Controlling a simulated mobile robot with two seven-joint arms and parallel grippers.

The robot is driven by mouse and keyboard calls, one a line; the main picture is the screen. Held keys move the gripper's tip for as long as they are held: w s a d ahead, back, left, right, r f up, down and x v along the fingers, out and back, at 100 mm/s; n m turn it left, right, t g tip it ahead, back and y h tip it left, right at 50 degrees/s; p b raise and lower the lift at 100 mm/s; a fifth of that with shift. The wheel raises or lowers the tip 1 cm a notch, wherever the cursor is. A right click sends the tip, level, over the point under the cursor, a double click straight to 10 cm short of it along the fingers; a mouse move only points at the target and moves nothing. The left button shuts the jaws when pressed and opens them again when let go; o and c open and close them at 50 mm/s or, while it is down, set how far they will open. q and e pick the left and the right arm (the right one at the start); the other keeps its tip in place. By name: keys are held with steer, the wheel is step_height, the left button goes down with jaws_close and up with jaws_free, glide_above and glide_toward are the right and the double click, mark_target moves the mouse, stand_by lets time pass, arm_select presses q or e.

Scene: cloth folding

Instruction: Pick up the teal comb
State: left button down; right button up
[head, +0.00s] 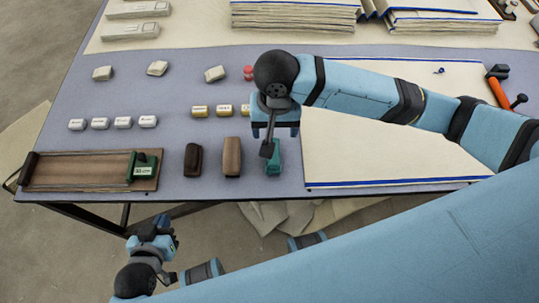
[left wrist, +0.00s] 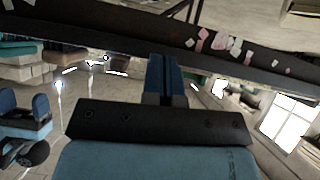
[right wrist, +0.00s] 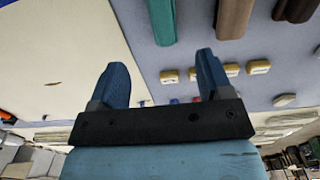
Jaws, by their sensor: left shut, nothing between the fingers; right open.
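The teal comb (head: 274,160) lies on the table near its front edge, left of the cream cloth. It also shows at the top of the right wrist view (right wrist: 161,20), just beyond the fingertips. My right gripper (head: 275,132) is open above and around the far end of the comb in the head view and partly hides it. In the right wrist view the right gripper (right wrist: 160,65) has its fingers apart with nothing between them. My left gripper (head: 163,240) is off the table's front edge, low at the left; the left wrist view shows its fingers (left wrist: 163,75) closed together and empty.
A brown brush (head: 232,157) and a dark brush (head: 193,160) lie left of the comb. A cream cloth with blue edging (head: 390,155) lies to the right. A wooden board (head: 85,171) is at far left. Small labelled blocks (head: 148,121) stand behind.

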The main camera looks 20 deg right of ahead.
step_height(320, 180, down, 7)
steer(key=shift+r+b, duration=0.2)
steer(key=shift+b, duration=0.5)
steer(key=shift+w+a+f+b, duration=0.1)
steer(key=shift+f+b, duration=0.4)
steer(key=shift+f, duration=1)
steer(key=shift+a+f+b, duration=0.1)
steer(key=shift+f+b, duration=0.35)
steer(key=shift+f, duration=1.05)
steer(key=c, duration=1)
